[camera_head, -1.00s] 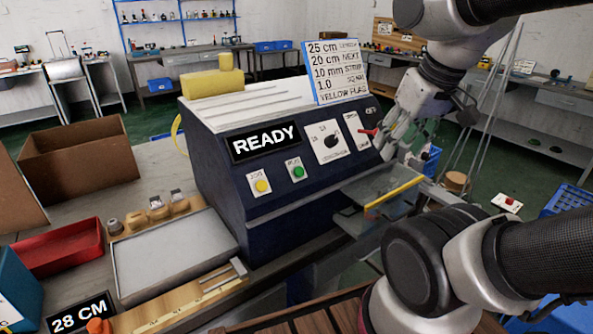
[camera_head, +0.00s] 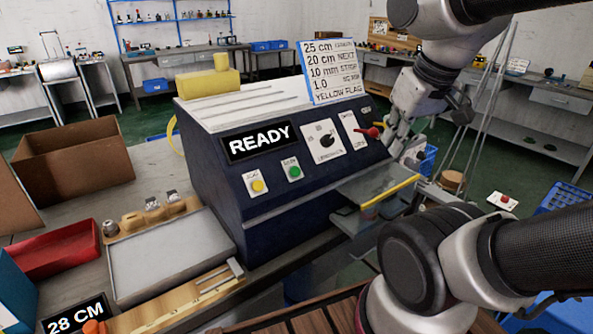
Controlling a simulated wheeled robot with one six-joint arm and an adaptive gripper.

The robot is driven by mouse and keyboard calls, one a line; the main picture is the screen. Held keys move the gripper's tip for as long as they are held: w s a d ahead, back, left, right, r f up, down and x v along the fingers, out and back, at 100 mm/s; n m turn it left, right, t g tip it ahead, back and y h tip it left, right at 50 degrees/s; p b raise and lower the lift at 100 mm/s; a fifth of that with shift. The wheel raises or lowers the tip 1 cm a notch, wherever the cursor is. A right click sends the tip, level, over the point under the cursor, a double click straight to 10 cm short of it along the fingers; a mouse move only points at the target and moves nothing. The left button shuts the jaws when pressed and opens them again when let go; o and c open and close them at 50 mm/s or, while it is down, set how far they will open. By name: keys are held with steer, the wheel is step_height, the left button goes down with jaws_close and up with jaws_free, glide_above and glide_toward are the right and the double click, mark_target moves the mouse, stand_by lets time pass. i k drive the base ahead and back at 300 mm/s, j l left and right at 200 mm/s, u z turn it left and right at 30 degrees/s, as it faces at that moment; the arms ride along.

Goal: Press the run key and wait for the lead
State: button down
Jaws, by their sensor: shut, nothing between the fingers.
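The dark blue machine (camera_head: 215,190) stands on the bench with its display (camera_head: 258,140) reading "READY". On its sloped front are a yellow key (camera_head: 257,185) and a green key (camera_head: 295,172), with small labels too blurred to read surely. A dial (camera_head: 326,141) and a red lever (camera_head: 372,132) sit to their right. My gripper (camera_head: 393,150) is shut and empty at the right end of the machine front, close to the red lever, well right of the green key. I cannot tell whether it touches the machine. A clear tray with a yellow edge (camera_head: 390,191) sticks out below it.
A grey board (camera_head: 170,257), red tray (camera_head: 58,249), cardboard box (camera_head: 75,165) and "28 CM" display (camera_head: 76,317) are at left. My forearm crosses the lower right.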

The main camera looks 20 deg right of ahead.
mark_target(295, 172)
steer(key=k+j+z, duration=0.35)
steer(key=k+j, duration=0.2)
steer(key=k+j+z, duration=0.35)
steer(key=k+j, duration=0.25)
